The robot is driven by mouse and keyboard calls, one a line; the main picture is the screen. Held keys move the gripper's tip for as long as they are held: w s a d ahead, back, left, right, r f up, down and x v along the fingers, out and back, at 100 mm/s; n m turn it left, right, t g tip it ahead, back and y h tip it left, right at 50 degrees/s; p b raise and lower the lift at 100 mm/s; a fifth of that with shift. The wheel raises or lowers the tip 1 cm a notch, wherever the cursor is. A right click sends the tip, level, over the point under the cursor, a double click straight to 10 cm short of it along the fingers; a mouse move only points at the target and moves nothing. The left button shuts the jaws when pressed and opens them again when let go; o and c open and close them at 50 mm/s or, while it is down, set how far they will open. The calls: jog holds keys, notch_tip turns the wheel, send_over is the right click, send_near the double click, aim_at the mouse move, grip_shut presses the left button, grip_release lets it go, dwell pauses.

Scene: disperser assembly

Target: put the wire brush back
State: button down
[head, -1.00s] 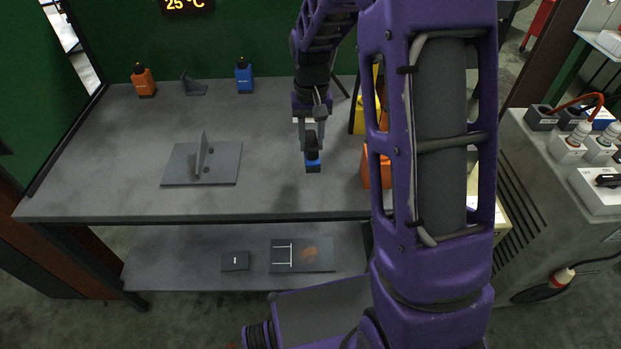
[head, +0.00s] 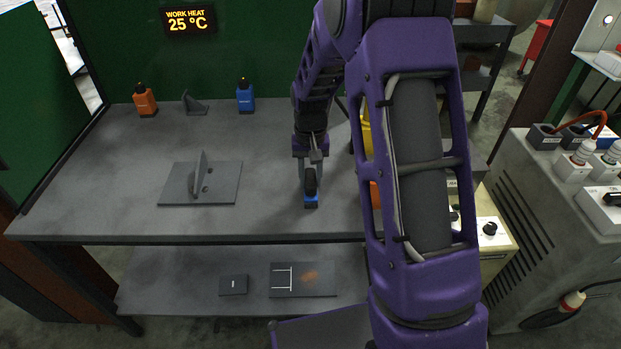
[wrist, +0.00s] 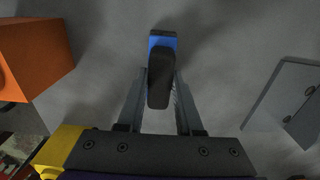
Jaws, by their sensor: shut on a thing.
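My gripper (head: 310,176) is shut on the wire brush (head: 311,187), which has a black handle and a blue block. The brush is over the right part of the grey workbench (head: 255,212), near its front edge. I cannot tell whether the blue block touches the top. In the wrist view the handle (wrist: 160,82) lies between the two fingers, and the blue block (wrist: 163,40) shows beyond the tips. The brush's bristles are hidden.
A grey plate with an upright fin (head: 218,184) stands left of the brush. An orange block (wrist: 35,55) is close by on the other side, mostly behind my arm in the head view. Flat dark pads (head: 325,282) lie on the lower shelf.

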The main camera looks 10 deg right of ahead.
aim_at(311, 177)
jog(key=shift+f, duration=0.15)
jog(key=c, duration=0.6)
grip_release()
jog(key=shift+o, duration=0.2)
notch_tip(311, 177, up, 12)
jog(key=p, duration=0.1)
jog(key=shift+r+p, duration=0.25)
jog(key=shift+p, duration=0.1)
